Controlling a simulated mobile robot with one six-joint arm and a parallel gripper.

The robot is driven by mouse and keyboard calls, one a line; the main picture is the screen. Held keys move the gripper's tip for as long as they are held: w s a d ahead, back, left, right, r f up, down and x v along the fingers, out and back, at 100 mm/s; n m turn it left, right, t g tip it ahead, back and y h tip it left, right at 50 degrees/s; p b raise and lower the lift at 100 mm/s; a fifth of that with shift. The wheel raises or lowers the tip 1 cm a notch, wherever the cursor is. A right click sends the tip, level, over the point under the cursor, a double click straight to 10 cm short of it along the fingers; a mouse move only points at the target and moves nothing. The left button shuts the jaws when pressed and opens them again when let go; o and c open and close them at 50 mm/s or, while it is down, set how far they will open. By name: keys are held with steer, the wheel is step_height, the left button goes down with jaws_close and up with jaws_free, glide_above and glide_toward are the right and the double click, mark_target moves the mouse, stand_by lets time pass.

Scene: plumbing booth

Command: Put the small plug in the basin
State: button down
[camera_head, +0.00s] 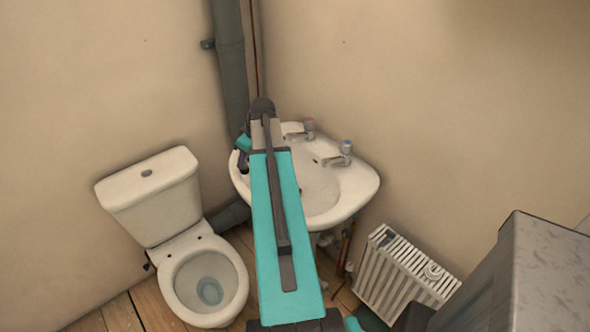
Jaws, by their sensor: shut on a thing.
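The white basin (349,190) is on the wall in the corner, with its bowl partly hidden behind my teal arm. My gripper (243,164) is a small dark shape over the basin's left rim, partly hidden by my arm. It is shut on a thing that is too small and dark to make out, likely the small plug. I see no other plug in the basin or around it. I cannot tell whether the held thing touches the basin.
A toilet (150,190) is at left, a grey pipe (230,70) behind. A white radiator (400,270) and a grey-topped unit (545,270) are at right.

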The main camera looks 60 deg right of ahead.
steer(key=s+d+f+b, duration=0.1)
steer(key=s+d+f, duration=0.2)
steer(key=s+d, duration=0.2)
steer(key=s+d+f+m, duration=0.1)
steer(key=s+d+f, duration=0.3)
steer(key=s, duration=0.5)
steer(key=shift+d+h+b, duration=0.3)
steer(key=shift+d+b, duration=0.05)
steer(key=shift+d, duration=0.6)
steer(key=shift+a+f, duration=0.1)
steer(key=shift+f, duration=0.05)
steer(key=shift+f+b, duration=1.85)
steer(key=shift+f, duration=1.45)
steer(key=c, duration=1.4)
jaws_free()
